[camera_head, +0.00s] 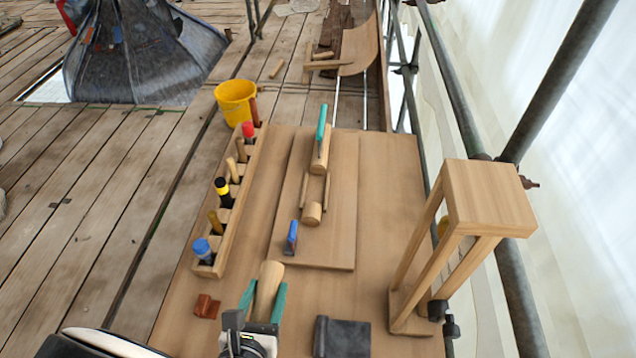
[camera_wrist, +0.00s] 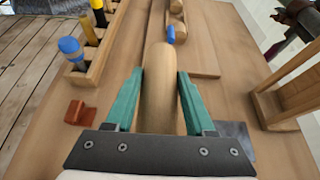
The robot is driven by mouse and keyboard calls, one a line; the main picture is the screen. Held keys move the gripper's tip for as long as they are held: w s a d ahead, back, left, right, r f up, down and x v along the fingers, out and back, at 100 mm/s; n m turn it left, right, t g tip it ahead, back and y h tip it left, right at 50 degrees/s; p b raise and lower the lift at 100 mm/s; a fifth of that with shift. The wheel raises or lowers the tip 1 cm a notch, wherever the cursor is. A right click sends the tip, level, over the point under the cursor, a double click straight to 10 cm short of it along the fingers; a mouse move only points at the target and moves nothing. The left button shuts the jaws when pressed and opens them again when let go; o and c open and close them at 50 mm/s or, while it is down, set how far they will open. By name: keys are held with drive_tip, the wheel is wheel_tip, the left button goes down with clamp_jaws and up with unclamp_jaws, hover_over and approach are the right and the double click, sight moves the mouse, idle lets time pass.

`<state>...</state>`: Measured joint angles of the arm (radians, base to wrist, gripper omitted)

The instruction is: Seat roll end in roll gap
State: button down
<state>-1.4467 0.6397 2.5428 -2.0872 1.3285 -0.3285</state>
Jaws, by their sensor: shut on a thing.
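My gripper (camera_head: 265,300) with teal fingers is shut on a wooden roll end (camera_head: 268,275), a smooth rounded cylinder. The wrist view shows the roll end (camera_wrist: 158,85) between the fingers (camera_wrist: 159,85), pointing away from my wrist. Ahead and to the right lies a raised board (camera_head: 335,245) with a wooden roll piece (camera_head: 321,160) at the far side and a short round piece (camera_head: 311,213) nearer. Between these two pieces is the roll gap (camera_head: 315,190), flanked by thin wooden strips. My gripper is short of the board, apart from the gap.
A tool rack (camera_head: 235,205) with several handled tools stands left of the board. A rust-red block (camera_head: 206,306) lies left of my gripper. A dark block (camera_head: 342,336) and wooden stand (camera_head: 480,205) are right. A yellow bucket (camera_head: 235,100) stands behind.

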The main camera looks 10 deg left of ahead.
sight(267, 280)
idle(0.6)
drive_tip(key=w+d+r+m+h, duration=0.4)
drive_tip(key=w+d+r, duration=0.5)
drive_tip(key=w+r, duration=0.35)
drive_tip(key=w+d+r, duration=0.4)
drive_tip(key=d+r, duration=0.9)
drive_tip(key=r, duration=0.4)
drive_tip(key=s+a+f, duration=0.2)
drive_tip(key=a+f, duration=1)
drive_tip(key=f, duration=0.4)
drive_tip(key=s+a+f+n+y, duration=0.1)
drive_tip(key=s+a+f, duration=0.2)
drive_tip(key=s+f, duration=0.1)
drive_tip(key=s+a+f+n+y, duration=0.1)
drive_tip(key=s+a+f, duration=0.2)
drive_tip(key=a+f, duration=0.1)
drive_tip(key=s+a+f+n+y, duration=0.1)
drive_tip(key=s+a+f, duration=0.2)
drive_tip(key=f, duration=0.3)
drive_tip(key=shift+s+a+f+n+y, duration=0.15)
drive_tip(key=shift+s+n, duration=0.05)
drive_tip(key=shift+s, duration=0.2)
drive_tip(key=shift+s+a+f+n+y, duration=0.1)
drive_tip(key=shift+s+n+y, duration=0.1)
drive_tip(key=shift+s, duration=0.2)
drive_tip(key=f, duration=0.5)
drive_tip(key=s+f, duration=0.1)
drive_tip(key=f, duration=0.2)
drive_tip(key=shift+a+f, duration=0.25)
drive_tip(key=shift+f, duration=0.1)
